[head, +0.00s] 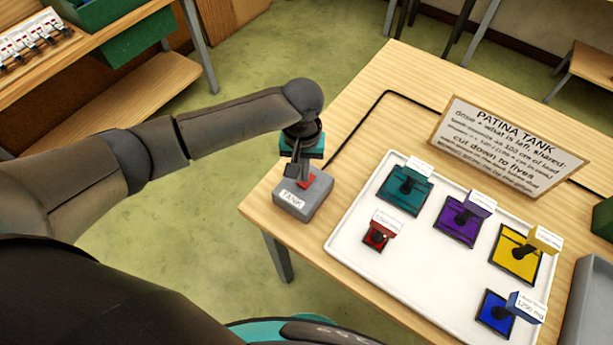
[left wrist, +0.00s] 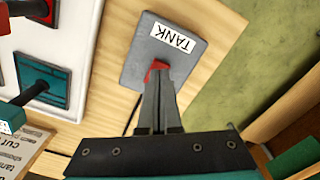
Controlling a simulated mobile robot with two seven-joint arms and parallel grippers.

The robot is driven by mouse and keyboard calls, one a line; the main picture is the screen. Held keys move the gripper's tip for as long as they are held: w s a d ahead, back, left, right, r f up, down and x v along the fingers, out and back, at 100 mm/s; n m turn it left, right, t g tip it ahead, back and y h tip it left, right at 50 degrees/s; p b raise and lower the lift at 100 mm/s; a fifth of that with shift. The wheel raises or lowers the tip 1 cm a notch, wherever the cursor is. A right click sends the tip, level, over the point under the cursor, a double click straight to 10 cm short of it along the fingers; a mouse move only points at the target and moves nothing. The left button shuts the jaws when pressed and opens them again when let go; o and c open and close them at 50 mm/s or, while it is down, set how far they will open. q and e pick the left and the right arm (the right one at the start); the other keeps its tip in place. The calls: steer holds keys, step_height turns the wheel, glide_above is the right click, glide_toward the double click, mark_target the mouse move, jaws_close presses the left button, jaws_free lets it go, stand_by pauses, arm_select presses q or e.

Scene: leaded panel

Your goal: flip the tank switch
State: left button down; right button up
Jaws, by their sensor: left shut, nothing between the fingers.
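The tank switch is a grey box (head: 318,189) with a white TANK label and a red rocker (head: 306,180), at the left corner of the wooden table. It also shows in the left wrist view as a grey box (left wrist: 150,50) with its red part (left wrist: 156,68) partly hidden behind my fingers. My left gripper (head: 297,178) is shut and empty, pointing down with its fingertips at the red rocker. In the left wrist view the fingertips (left wrist: 158,72) overlap the red part; I cannot tell whether they touch it. My right gripper is not in view.
A white tray (head: 350,254) to the right holds several coloured glass pieces with black knobs and labels. A PATINA TANK sign (head: 508,146) stands behind it. A black cable (head: 360,120) runs from the box toward the sign. A grey bin (head: 590,305) is at the right edge.

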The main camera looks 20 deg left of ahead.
arm_select(q)
steer(key=shift+f+b, duration=0.35)
steer(key=shift+f, duration=0.6)
stand_by(0.4)
step_height(320, 180, up, 7)
steer(key=p, duration=0.9)
steer(key=shift+r, duration=0.1)
stand_by(0.3)
